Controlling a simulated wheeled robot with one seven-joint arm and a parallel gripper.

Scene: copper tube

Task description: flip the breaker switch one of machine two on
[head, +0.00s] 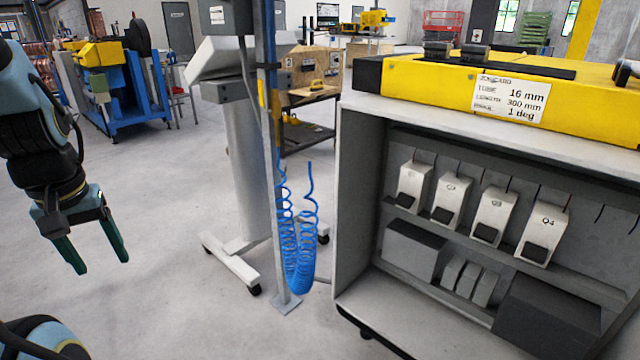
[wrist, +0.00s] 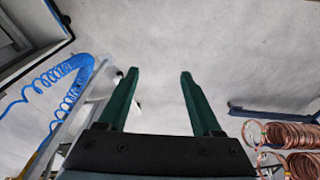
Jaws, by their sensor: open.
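A grey open cabinet (head: 362,180) stands at the right in the head view under a yellow machine bed (head: 440,82). Inside it is a row of white breakers with dark switches; the readable labels include Q3 (head: 493,214) and Q4 (head: 543,232). The two left breakers (head: 413,187) (head: 449,200) have labels too small to read surely. Whether each switch is on or off cannot be told. My gripper (head: 98,258) hangs at the left, open and empty, well away from the cabinet. In the wrist view its green fingers (wrist: 158,90) are spread over bare floor.
A grey pedestal (head: 235,150) on a wheeled foot and a blue post with coiled blue hose (head: 302,240) stand between my gripper and the cabinet. Copper coils (wrist: 290,135) lie at the lower right of the wrist view. The floor at centre left is clear.

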